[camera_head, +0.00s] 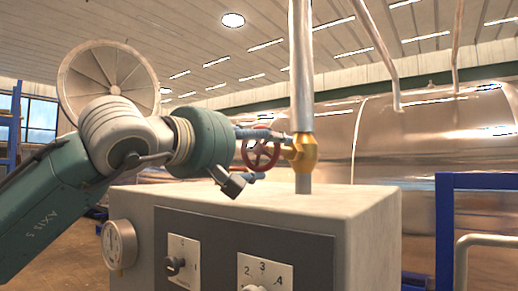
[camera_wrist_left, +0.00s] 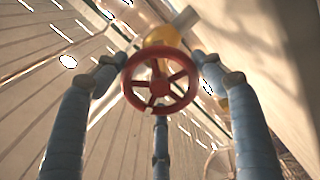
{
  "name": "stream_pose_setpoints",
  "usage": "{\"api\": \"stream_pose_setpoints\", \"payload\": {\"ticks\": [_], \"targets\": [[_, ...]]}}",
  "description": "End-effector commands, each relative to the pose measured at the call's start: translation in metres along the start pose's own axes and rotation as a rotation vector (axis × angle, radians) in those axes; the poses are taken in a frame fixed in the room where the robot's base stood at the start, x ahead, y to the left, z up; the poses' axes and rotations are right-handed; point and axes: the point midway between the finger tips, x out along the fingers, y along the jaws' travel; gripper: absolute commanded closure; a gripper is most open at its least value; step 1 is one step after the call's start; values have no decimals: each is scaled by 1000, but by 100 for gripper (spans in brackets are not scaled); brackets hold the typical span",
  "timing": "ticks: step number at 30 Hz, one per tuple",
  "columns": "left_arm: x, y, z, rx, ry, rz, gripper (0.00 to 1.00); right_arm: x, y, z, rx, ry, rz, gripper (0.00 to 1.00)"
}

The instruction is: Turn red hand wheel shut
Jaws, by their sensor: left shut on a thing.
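The red hand wheel (camera_head: 262,154) sits on a brass valve (camera_head: 301,152) on a vertical pipe, above a beige control box. My left gripper (camera_head: 262,157) reaches it from the left, with its blue-grey fingers around the wheel. In the left wrist view the wheel (camera_wrist_left: 160,82) faces the camera, with the yellow valve body (camera_wrist_left: 162,37) behind it. Fingers of the left gripper (camera_wrist_left: 160,90) stand at the wheel's left, right and lower sides, and it is shut on the rim. Exact contact of the lower finger is hard to see. My right gripper is not in view.
The control box (camera_head: 372,212) has a gauge (camera_head: 120,244) and dial plates (camera_head: 184,262) on its front. A vertical metal pipe (camera_head: 301,70) rises beside the wheel. A large shiny tank (camera_head: 430,140) lies behind, and a blue frame (camera_head: 445,225) stands at the right.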

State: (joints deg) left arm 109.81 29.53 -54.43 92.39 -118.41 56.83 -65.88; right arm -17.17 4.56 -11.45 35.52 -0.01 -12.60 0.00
Motion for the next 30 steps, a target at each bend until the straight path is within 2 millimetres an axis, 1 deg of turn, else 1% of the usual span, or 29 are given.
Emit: {"api": "stream_pose_setpoints", "payload": {"ticks": [1, 6, 13, 21, 30], "targets": [[0, 0, 4, 44, -7, 0, 57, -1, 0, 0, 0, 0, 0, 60], [0, -1, 5, 176, -9, -1, 57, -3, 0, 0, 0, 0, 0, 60], [1, -4, 5, 303, -11, -4, 57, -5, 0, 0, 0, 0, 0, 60], [2, -7, 6, 372, -13, -9, 57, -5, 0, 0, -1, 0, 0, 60], [2, -9, 6, 382, -14, -13, 57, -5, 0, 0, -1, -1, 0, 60]]}}
